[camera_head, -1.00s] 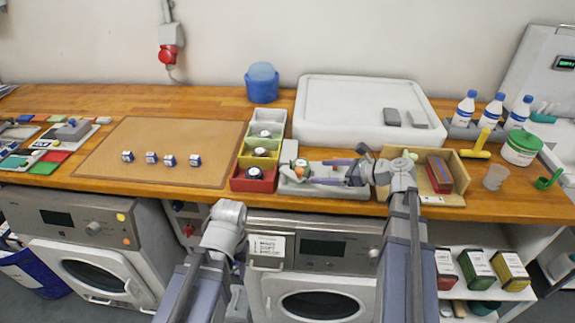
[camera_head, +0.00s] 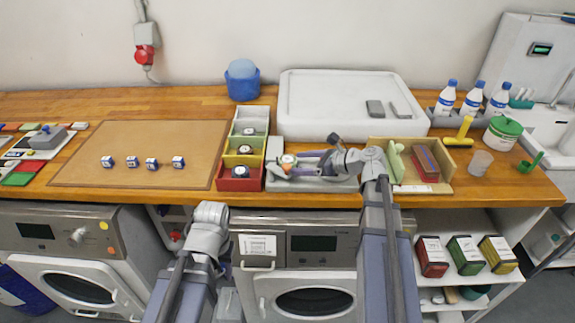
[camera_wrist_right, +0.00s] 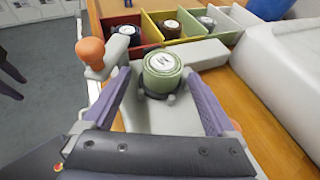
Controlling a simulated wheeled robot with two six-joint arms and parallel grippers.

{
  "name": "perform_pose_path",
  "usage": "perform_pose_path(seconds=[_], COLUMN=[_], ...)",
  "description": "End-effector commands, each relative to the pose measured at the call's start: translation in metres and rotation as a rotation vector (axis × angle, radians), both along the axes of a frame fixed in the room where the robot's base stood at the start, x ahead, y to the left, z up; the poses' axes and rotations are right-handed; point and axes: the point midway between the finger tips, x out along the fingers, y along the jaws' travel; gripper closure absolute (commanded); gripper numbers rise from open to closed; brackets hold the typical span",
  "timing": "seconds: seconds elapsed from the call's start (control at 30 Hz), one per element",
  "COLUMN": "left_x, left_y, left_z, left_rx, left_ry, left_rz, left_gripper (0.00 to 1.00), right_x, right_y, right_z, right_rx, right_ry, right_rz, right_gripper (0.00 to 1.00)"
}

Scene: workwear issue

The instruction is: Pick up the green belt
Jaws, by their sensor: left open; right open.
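The green belt (camera_wrist_right: 162,74) is a rolled coil with a white label on top. It sits on a grey holder (camera_wrist_right: 160,118) and also shows in the head view (camera_head: 288,159), partly hidden by the gripper. My right gripper (camera_wrist_right: 160,78) is open, with its purple fingers on either side of the coil. I cannot tell whether they touch it. In the head view my right gripper (camera_head: 290,165) reaches leftward over the holder.
An orange knob (camera_wrist_right: 90,52) stands beside the belt. Red (camera_head: 240,180), yellow and pale bins with dark rolls are just left. A wooden tray (camera_head: 440,185) is right. The brown mat (camera_head: 130,170) holds several small labelled items.

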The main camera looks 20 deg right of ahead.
Motion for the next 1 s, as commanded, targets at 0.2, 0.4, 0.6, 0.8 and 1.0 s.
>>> perform_pose_path(seconds=[0.2,0.4,0.6,0.8,1.0], left_x=[0.000,0.000,0.000,0.000,0.000], left_y=[0.000,0.000,0.000,0.000,0.000], left_z=[-0.012,-0.016,-0.015,-0.015,-0.015], left_rx=[0.000,0.000,0.000,0.000,0.000], left_ry=[0.000,0.000,0.000,0.000,0.000], left_rz=[0.000,0.000,0.000,0.000,0.000], left_gripper=[0.50,0.50,0.50,0.50,0.50], right_x=[0.022,0.031,0.030,0.030,0.030], right_y=[0.021,0.032,0.032,0.031,0.031], right_z=[-0.012,-0.016,-0.015,-0.015,-0.015], right_rx=[0.000,0.000,0.000,0.000,0.000], right_ry=[0.000,0.000,0.000,0.000,0.000], right_rz=[0.003,0.001,0.000,0.000,0.000], right_gripper=[0.08,0.08,0.14,0.37,0.59])
